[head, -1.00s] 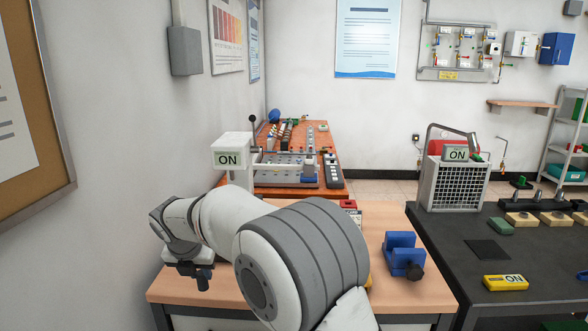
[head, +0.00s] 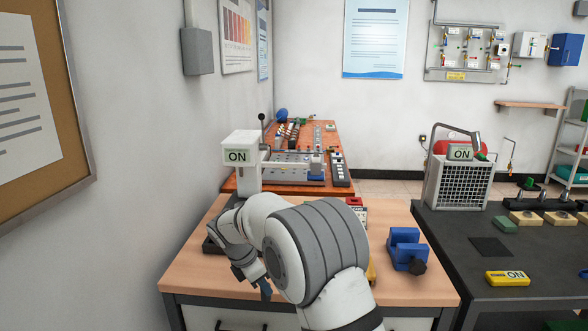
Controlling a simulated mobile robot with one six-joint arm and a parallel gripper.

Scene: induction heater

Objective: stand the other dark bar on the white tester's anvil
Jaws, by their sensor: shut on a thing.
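The white tester (head: 240,150), with a display reading ON, stands at the left back of the wooden bench, next to the wall. My arm covers its lower part, and its anvil cannot be made out. My gripper (head: 264,290) points down over the front left of the bench, in front of the tester and apart from its head. It is shut on a small dark piece, which I take to be the dark bar; the fingers and the bar are hard to tell apart. No other dark bar can be clearly made out on this bench.
A blue vise (head: 405,248) stands on the bench's right side. Red and yellow items are partly hidden behind my arm. A black table (head: 455,240) with a caged ON unit (head: 460,180) stands to the right. The wall is close on the left.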

